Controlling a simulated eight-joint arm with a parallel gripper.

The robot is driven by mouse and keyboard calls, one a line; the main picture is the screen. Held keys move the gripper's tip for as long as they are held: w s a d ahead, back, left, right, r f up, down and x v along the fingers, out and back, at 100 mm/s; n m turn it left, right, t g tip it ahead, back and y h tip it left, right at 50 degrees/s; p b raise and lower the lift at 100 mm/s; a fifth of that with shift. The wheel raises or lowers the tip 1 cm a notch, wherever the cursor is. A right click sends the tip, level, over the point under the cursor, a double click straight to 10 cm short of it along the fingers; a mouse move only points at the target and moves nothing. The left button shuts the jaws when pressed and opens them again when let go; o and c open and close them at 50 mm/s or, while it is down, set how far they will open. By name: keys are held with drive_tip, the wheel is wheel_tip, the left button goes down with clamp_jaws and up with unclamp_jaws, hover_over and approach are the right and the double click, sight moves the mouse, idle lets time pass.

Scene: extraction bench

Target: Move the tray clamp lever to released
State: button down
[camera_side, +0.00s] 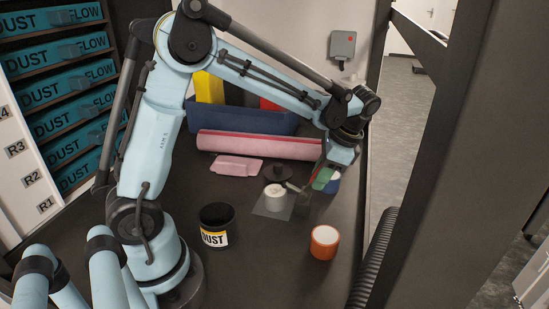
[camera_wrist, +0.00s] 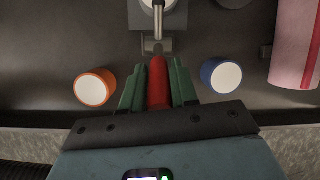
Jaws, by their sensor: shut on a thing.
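The tray clamp lever has a red handle (camera_wrist: 158,85), which lies between the green fingers of my gripper (camera_wrist: 156,68) in the wrist view. The fingers are shut on it. In the side view my gripper (camera_side: 323,178) is low over the bench, and a bit of the red handle (camera_side: 312,172) shows beside the green fingers. A grey metal clamp part (camera_wrist: 157,46) lies just beyond the handle's tip. The small grey tray (camera_side: 268,212) is left of my gripper and carries a white-topped round piece (camera_side: 275,197). The lever's pivot is hard to make out.
An orange-rimmed cylinder (camera_side: 324,243) and a blue one (camera_side: 333,183) stand on either side of my gripper. A black DUST pot (camera_side: 216,226), a pink roll (camera_side: 260,145) and a dark round lid-like piece (camera_side: 277,173) are near. The bench's right edge is close.

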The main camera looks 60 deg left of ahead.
drive_tip(key=shift+w+d+f+g+y, duration=0.45)
drive_tip(key=shift+w+g+y, duration=0.05)
drive_tip(key=shift+g+y, duration=0.2)
drive_tip(key=c, duration=0.9)
unclamp_jaws()
drive_tip(key=v, duration=1.2)
